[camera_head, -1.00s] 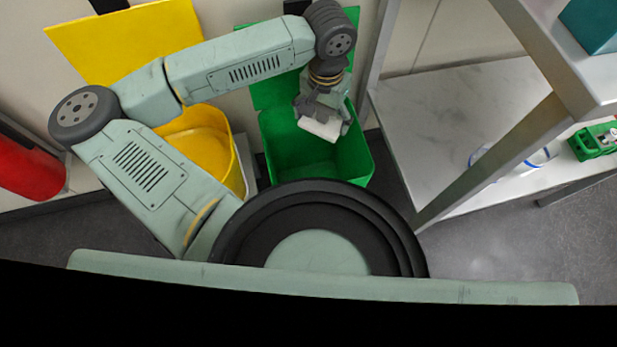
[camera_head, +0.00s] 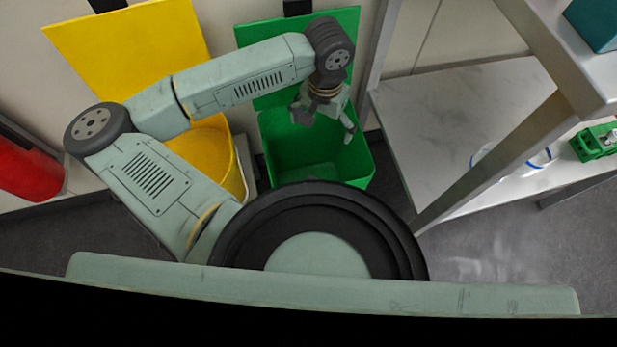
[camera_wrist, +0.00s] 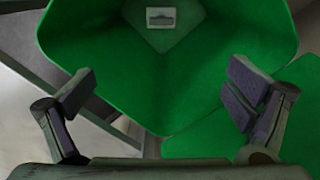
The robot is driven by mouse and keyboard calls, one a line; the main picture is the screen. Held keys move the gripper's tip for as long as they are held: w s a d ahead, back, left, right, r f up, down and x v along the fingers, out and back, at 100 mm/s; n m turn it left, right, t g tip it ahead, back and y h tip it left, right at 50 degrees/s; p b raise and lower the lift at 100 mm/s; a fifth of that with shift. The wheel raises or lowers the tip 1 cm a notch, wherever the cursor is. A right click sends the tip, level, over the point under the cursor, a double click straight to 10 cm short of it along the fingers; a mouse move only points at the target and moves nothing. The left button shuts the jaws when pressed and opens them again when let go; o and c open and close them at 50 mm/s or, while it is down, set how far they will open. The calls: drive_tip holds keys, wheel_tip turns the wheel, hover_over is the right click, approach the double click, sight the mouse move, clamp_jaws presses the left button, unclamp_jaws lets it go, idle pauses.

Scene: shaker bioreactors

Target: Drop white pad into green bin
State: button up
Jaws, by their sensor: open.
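The green bin (camera_head: 362,165) stands open with its lid raised behind it. It also fills much of the wrist view (camera_wrist: 110,70). My gripper (camera_head: 323,122) is over the bin's opening, fingers spread wide and empty; its two fingers also show apart in the wrist view (camera_wrist: 160,95). I see no white pad between them. In the wrist view a small pale rectangle (camera_wrist: 160,17) with a dark shape on it lies at the bottom of the bin; I cannot tell for sure that it is the pad. The pad does not show in the head view.
A yellow bin (camera_head: 236,165) with a raised lid stands left of the green bin. A red container (camera_head: 28,170) is at the far left. A metal-framed table (camera_head: 450,120) stands close on the right, with a green item (camera_head: 597,143) on it.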

idle(0.3)
wheel_tip(320, 180, up, 12)
idle(0.4)
idle(0.4)
